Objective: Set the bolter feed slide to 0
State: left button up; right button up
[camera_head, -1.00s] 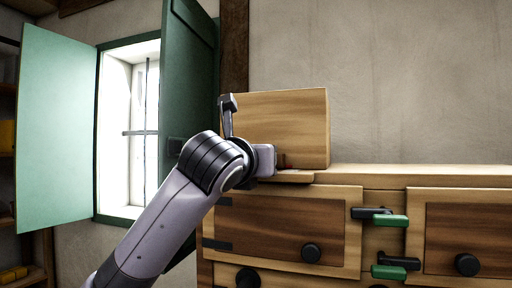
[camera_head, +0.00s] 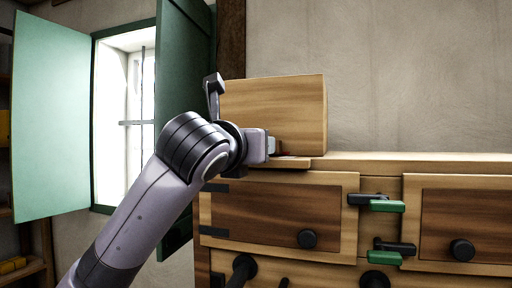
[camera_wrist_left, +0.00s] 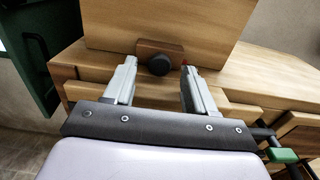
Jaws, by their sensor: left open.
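A pale wooden box (camera_head: 290,112) stands on top of the wooden cabinet, the likely bolter. In the left wrist view, a small darker brown slide block (camera_wrist_left: 178,50) with a round black knob (camera_wrist_left: 160,65) sits at the foot of the box's face. A small red mark shows near its right end. My left gripper (camera_wrist_left: 158,68) is open, with one finger on each side of the knob; contact cannot be told. In the head view my left gripper (camera_head: 273,146) is at the box's lower front, and its wrist hides most of the slide. No scale digits are readable.
Below are drawers with black knobs, such as the left drawer (camera_head: 265,215). Green-handled latches (camera_head: 386,206) stick out between the drawers. A green shutter (camera_head: 183,80) stands close behind my left arm. The cabinet top (camera_head: 420,160) right of the box is clear.

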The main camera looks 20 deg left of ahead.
pick_arm(q)
jog(key=shift+s, duration=1.95)
